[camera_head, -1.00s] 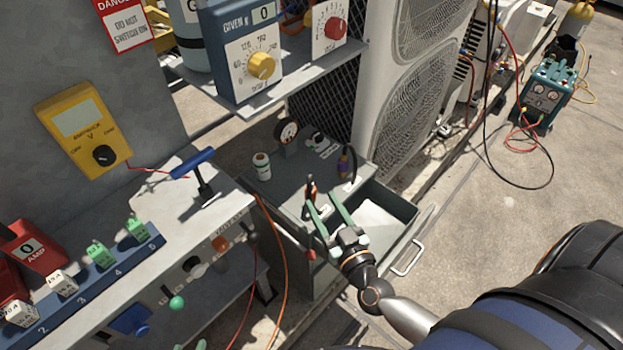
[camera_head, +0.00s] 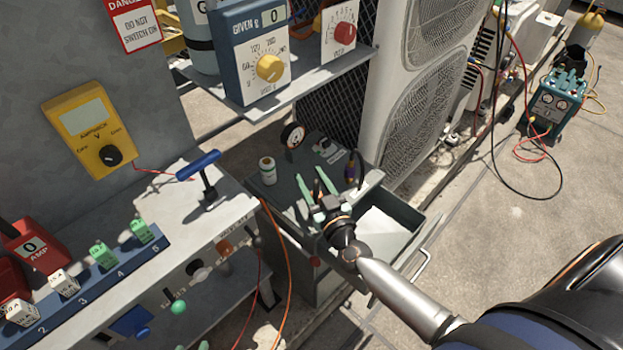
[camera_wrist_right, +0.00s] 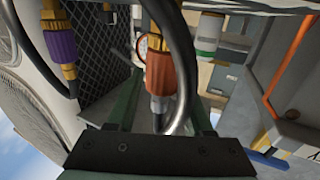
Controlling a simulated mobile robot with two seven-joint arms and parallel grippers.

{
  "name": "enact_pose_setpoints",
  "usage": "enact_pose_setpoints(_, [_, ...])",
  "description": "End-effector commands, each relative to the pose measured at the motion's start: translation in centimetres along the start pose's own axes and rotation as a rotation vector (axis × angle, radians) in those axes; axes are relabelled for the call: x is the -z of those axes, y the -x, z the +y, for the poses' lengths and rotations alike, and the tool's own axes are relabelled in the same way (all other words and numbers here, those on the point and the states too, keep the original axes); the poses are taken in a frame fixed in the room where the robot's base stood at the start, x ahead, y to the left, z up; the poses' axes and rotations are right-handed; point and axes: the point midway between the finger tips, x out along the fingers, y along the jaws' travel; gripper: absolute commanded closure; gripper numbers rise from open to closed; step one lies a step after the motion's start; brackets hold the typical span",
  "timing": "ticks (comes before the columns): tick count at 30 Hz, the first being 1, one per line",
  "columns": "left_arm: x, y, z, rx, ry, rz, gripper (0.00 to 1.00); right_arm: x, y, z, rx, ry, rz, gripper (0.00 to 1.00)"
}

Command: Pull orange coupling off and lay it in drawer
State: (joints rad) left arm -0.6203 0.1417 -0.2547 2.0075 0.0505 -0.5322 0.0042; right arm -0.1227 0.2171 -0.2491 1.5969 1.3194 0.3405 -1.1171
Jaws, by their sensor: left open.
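The orange coupling (camera_wrist_right: 172,72) hangs upright on a brass fitting with a black hose in the right wrist view. My right gripper (camera_wrist_right: 161,95) has its green fingers apart around the coupling, with a gap at the left finger. In the head view the right gripper (camera_head: 311,178) is above the grey cabinet top and largely hides the coupling. The drawer (camera_head: 416,212) is pulled out from the cabinet, to the right of the gripper, with a pale lining inside. My left gripper is not visible.
A purple coupling (camera_head: 351,170) stands close to the right of the gripper, also in the right wrist view (camera_wrist_right: 60,45). A gauge (camera_head: 293,135) and a white-green canister (camera_head: 267,170) stand on the cabinet. A workbench (camera_head: 165,205) with a blue T-handle (camera_head: 198,165) is at left.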

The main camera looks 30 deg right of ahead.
Motion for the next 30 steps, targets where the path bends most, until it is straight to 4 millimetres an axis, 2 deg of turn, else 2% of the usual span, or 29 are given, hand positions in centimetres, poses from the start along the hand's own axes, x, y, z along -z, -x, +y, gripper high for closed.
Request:
enact_pose_setpoints(2, [0.0,0.0,0.01,0.0,0.0,0.001,0.5,-0.01,0.02,0.0,0.0,0.0,0.0,0.59])
enact_pose_setpoints(13, [-0.21,0.07,0.07,-0.001,0.001,-0.002,0.5,-0.02,0.04,0.0,0.0,0.0,0.0,1.0])
enact_pose_setpoints(23, [-0.63,0.18,0.13,-0.002,0.003,-0.01,0.5,-0.03,0.05,0.0,0.0,0.0,0.0,1.0])
enact_pose_setpoints(24, [-0.63,0.18,0.13,-0.001,0.003,-0.01,0.5,-0.03,0.05,0.0,0.0,0.0,0.0,0.83])
enact_pose_setpoints(28, [-0.64,0.18,0.11,-0.001,0.003,-0.01,0.5,-0.03,0.05,0.0,0.0,0.0,0.0,0.98])
enact_pose_setpoints(30, [-0.65,0.17,0.1,-0.001,0.003,-0.01,0.5,-0.03,0.05,0.0,0.0,0.0,-0.001,1.0])
